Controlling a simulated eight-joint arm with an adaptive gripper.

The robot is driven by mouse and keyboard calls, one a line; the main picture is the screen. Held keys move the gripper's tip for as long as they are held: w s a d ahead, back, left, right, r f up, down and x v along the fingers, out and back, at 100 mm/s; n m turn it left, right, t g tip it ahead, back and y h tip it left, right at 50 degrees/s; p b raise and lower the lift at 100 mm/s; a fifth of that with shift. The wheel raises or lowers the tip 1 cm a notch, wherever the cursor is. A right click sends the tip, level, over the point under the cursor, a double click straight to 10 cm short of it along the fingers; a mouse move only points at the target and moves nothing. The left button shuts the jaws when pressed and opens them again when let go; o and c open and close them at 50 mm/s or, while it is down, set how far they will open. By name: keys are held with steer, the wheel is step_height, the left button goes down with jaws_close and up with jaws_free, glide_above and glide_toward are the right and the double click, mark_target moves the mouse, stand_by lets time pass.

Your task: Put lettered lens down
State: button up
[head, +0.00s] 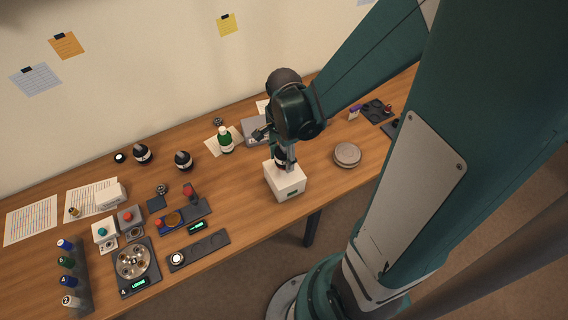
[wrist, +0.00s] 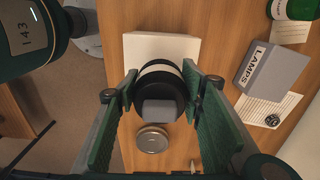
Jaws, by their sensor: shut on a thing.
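My gripper (head: 284,163) is shut on a dark round lens with a white band. In the wrist view the lens (wrist: 160,88) sits between my two green fingers (wrist: 161,84), and a grey block-like face shows on its near side. No letter can be read on it. Whether the lens touches the block cannot be told.
A grey round disc stack (head: 347,154) lies right of the block. A green bottle (head: 226,140) and a grey LAMPS box (wrist: 272,70) stand behind left. Two dark jar-like things (head: 183,161) stand farther left. Devices and a round carousel (head: 133,261) crowd the left end. Bare wood surrounds the block.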

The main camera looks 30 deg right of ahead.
mark_target(284, 165)
steer(key=shift+f, duration=1.85)
steer(key=shift+f+b, duration=0.35)
steer(key=shift+b, duration=0.35)
steer(key=shift+f, duration=0.1)
steer(key=shift+c, duration=0.5)
steer(key=shift+s+f, duration=0.15)
steer(key=shift+s, duration=0.05)
steer(key=shift+c, duration=0.6)
steer(key=o, duration=1)
steer(key=shift+b, duration=0.3)
steer(key=o, duration=0.4)
steer(key=shift+w+f, duration=0.15)
steer(key=shift+o, duration=0.2)
steer(key=shift+r+p, duration=0.3)
steer(key=shift+r, duration=0.05)
